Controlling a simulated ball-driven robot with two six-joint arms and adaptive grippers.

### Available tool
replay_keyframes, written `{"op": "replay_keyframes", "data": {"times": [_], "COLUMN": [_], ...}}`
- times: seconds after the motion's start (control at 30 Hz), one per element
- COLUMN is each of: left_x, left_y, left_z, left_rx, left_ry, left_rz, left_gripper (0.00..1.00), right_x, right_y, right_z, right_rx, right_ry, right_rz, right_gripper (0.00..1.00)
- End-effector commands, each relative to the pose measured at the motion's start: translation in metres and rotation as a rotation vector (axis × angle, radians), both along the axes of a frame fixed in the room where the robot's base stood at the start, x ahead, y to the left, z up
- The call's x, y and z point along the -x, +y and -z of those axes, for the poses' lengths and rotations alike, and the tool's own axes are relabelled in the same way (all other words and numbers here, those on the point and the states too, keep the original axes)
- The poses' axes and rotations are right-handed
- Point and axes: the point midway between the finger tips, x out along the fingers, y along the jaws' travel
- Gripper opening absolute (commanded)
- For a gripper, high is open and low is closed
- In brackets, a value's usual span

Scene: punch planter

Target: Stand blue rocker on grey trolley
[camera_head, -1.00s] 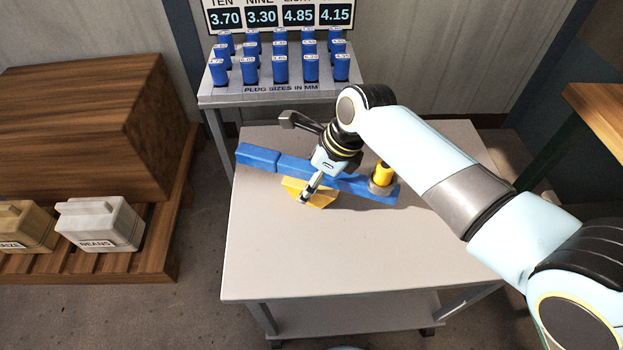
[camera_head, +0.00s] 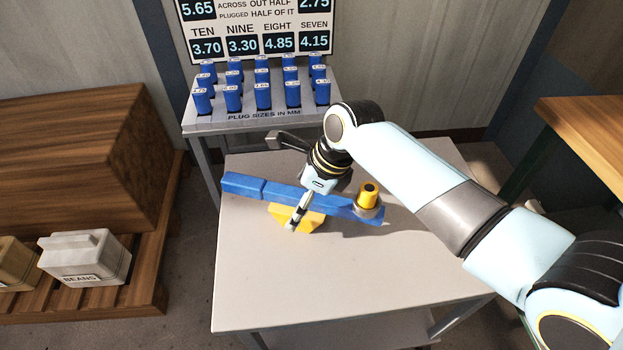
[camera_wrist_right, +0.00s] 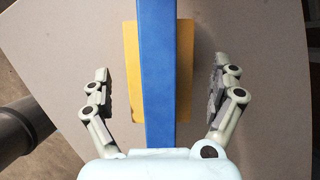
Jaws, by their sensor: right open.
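The blue rocker (camera_head: 243,187) is a long blue beam on a yellow base (camera_head: 290,217). It stands on the light top of the grey trolley (camera_head: 262,280). A yellow plug (camera_head: 368,194) in a grey collar sits at the beam's right end. My right gripper (camera_head: 298,218) is over the middle of the beam. In the right wrist view, the open fingers (camera_wrist_right: 160,85) are on either side of the blue beam (camera_wrist_right: 157,60) and its yellow base (camera_wrist_right: 131,60), with gaps on both sides. My left gripper is out of view.
A rack of blue plugs (camera_head: 262,97) stands behind the trolley under a number board (camera_head: 262,30). A wooden crate (camera_head: 70,160) and a white beans box (camera_head: 85,257) are at the left. A wooden table (camera_head: 590,130) is at the right. The trolley's front is clear.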

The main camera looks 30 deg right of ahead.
Motion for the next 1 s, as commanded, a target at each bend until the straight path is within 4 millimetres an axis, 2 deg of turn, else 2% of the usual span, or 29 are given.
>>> {"op": "replay_keyframes", "data": {"times": [0.03,0.2,0.4,0.6,1.0], "left_x": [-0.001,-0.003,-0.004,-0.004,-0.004], "left_y": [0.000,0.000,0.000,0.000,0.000], "left_z": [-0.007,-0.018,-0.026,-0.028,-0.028], "left_rx": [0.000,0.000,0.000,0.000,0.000], "left_ry": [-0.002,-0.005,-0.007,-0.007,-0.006], "left_rz": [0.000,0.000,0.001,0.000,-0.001], "left_gripper": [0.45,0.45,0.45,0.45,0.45], "right_x": [0.003,0.014,0.024,0.028,0.028], "right_y": [-0.003,-0.013,-0.022,-0.025,-0.025], "right_z": [-0.015,-0.051,-0.082,-0.093,-0.093], "right_rx": [0.001,0.001,0.001,-0.001,-0.001], "right_ry": [-0.004,-0.004,-0.002,0.000,0.000], "right_rz": [-0.001,-0.001,-0.001,0.000,0.000], "right_gripper": [0.93,0.93,0.93,0.93,0.93]}}
